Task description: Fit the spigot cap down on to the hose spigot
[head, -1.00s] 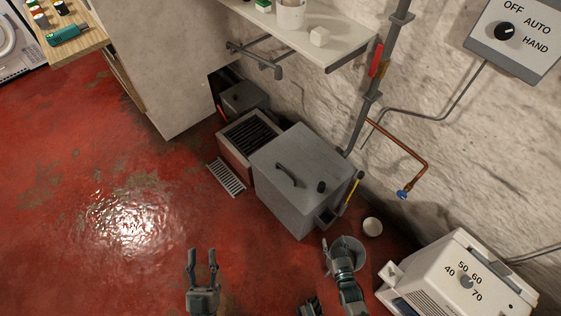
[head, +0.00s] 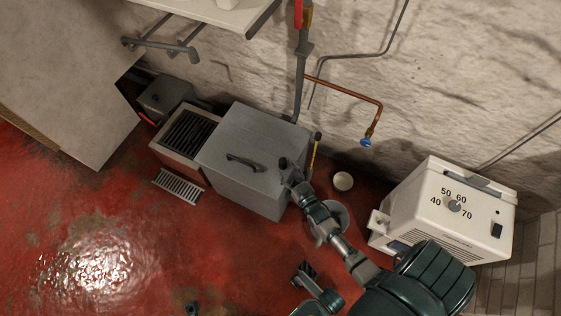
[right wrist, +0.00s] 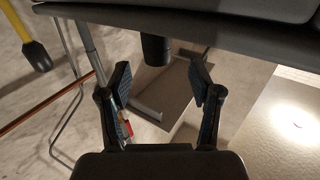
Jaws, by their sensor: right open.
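A short black cylinder, which looks like the spigot cap (head: 283,162), stands on the lid of the grey tank near its right edge. It also shows in the right wrist view (right wrist: 155,48), between and beyond my fingertips. My right gripper (head: 290,172) is at the cap. In the right wrist view its two fingers (right wrist: 163,82) are spread, with nothing held between them. The hose spigot is not certain: a small white stub (head: 379,219) projects from the left of the white dehumidifier. A dark tip at the bottom edge (head: 192,308) may be my left gripper; its fingers are cut off.
The grey tank (head: 240,135) has a bar handle. A yellow-handled tool (head: 313,153) is at its right side. A copper pipe (head: 350,95) ends in a blue tap (head: 366,142). A white cup-like thing (head: 343,181) and a bucket (head: 343,212) stand between tank and dehumidifier (head: 445,210).

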